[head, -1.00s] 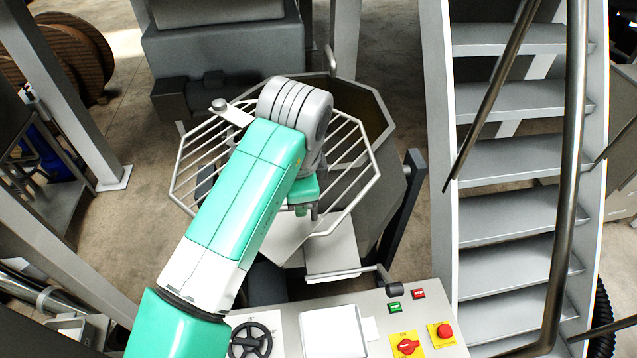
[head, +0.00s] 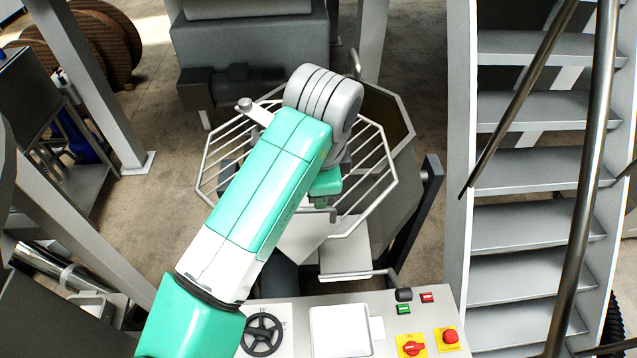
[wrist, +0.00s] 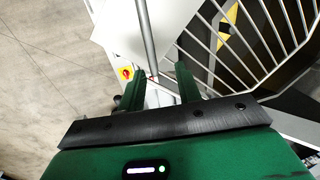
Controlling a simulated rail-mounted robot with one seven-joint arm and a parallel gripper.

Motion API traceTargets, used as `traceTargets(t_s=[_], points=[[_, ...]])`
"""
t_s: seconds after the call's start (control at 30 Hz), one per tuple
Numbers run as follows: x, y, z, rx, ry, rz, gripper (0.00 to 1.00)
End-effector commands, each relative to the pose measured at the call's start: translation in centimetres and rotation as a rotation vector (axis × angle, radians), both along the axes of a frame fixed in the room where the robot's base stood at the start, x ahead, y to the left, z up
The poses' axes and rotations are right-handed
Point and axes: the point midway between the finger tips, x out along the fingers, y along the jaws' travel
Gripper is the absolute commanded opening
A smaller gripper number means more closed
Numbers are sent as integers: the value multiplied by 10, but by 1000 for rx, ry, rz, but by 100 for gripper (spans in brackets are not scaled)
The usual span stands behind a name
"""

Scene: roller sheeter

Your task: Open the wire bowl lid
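The wire bowl lid (head: 376,196) is a pale octagonal grille in the middle of the head view. The grey bowl (head: 402,185) shows behind it and to its right. In the wrist view the lid's parallel bars (wrist: 246,45) fill the upper right. My gripper (head: 324,203) is at the lid's near side, partly hidden by my arm. In the wrist view my gripper's two green fingers (wrist: 160,88) are apart. A grey rod (wrist: 147,38) runs down to the space between them. I cannot tell whether the fingers touch it. My arm covers the lid's centre.
A control panel (head: 386,318) with a handwheel (head: 262,334), a red button (head: 450,337) and a rotary switch stands in front. Metal stairs (head: 530,165) rise on the right. A grey post (head: 105,90) stands left. Open floor (head: 165,125) lies left of the lid.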

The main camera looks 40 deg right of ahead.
Motion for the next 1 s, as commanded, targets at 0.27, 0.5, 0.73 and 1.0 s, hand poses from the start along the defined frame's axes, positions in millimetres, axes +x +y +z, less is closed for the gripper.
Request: traceTargets(t_s=[0.27,0.5,0.73,1.0], points=[[-4,3,26,-1,1,0,34],[-7,5,45,-2,1,0,34],[-7,5,44,-1,1,0,34],[-7,5,44,-1,1,0,34]])
